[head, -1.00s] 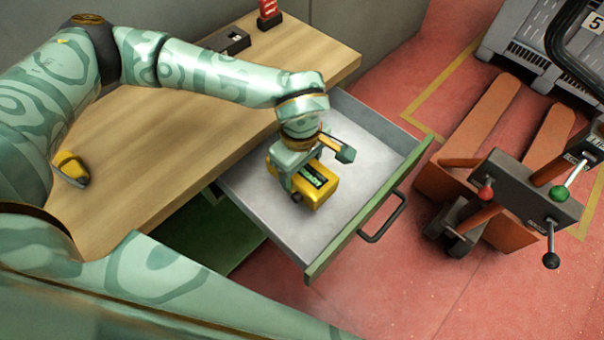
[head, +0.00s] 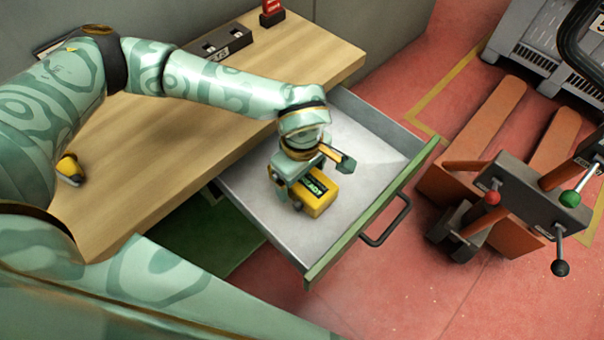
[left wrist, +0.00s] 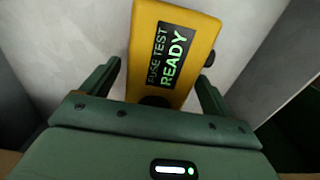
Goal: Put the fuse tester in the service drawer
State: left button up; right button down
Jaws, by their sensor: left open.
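The fuse tester (head: 322,197), a yellow box with a dark display, lies in the open service drawer (head: 265,212). In the left wrist view the tester (left wrist: 186,30) shows "FUSE TEST READY" in green letters. My left gripper (head: 320,184) is open just over the tester. In the left wrist view its fingers (left wrist: 158,76) stand on either side of the tester's near end, with gaps between. The gripper hides part of the tester in the head view. My right gripper is not in view.
The wooden bench top (head: 165,150) holds a small yellow-and-black object (head: 70,168), a dark case (head: 220,43) and a red item (head: 272,10). An orange pallet truck (head: 490,125) stands right of the drawer. The drawer's far part is clear.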

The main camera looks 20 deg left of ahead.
pick_arm(q)
notch_tip(320, 180, up, 12)
jog(key=p, duration=0.4)
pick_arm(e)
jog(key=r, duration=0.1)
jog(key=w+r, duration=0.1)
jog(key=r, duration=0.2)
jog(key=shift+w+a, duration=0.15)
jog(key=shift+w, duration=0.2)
pick_arm(q)
jog(key=shift+r, duration=0.1)
